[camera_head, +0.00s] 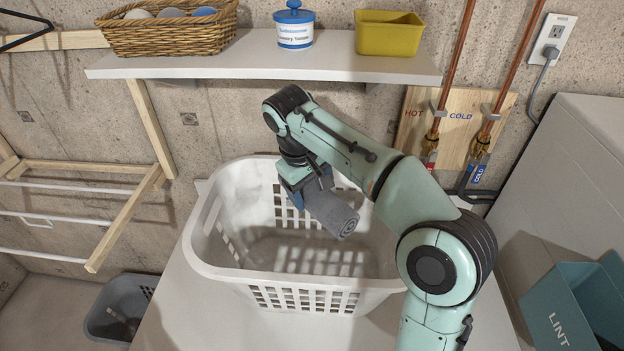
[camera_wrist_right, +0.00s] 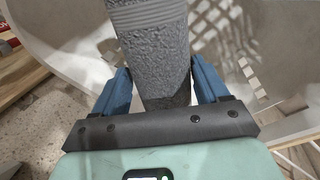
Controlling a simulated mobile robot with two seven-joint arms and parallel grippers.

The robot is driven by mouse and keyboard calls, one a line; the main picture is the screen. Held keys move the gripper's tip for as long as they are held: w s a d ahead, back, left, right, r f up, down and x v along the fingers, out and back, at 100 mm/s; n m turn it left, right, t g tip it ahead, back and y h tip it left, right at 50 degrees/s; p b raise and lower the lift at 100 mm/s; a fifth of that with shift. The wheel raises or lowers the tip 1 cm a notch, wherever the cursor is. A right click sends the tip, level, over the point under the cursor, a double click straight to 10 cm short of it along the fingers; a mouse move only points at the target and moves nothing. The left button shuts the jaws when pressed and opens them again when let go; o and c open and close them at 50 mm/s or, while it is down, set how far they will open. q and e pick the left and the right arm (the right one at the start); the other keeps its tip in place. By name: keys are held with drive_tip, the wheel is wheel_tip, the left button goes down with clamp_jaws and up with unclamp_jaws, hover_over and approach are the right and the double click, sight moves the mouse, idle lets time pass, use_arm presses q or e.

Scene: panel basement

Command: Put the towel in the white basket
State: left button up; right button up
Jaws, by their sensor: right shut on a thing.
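The grey rolled towel (camera_head: 332,214) is held by my right gripper (camera_head: 306,193) above the opening of the white basket (camera_head: 220,266). In the right wrist view the towel (camera_wrist_right: 150,50) sits between the blue fingers of my right gripper (camera_wrist_right: 163,88), which are shut on it. The basket's pale inner wall (camera_wrist_right: 240,25) shows around the towel there. In the head view the basket stands on a white surface, and its inside below the towel looks empty. My left gripper is not in view.
A white shelf (camera_head: 260,60) above holds a wicker basket (camera_head: 168,30), a blue-and-white tub (camera_head: 294,28) and a yellow bin (camera_head: 388,35). A grey basket (camera_head: 118,308) is at lower left. A teal LINT bin (camera_head: 572,305) is at lower right. A wooden rack (camera_head: 130,215) stands left.

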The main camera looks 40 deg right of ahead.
sight(310, 186)
drive_tip(key=shift+f, duration=0.15)
drive_tip(key=o, duration=1.1)
drive_tip(key=v, duration=0.7)
drive_tip(key=shift+a+r, duration=0.1)
drive_tip(key=shift+r, duration=0.2)
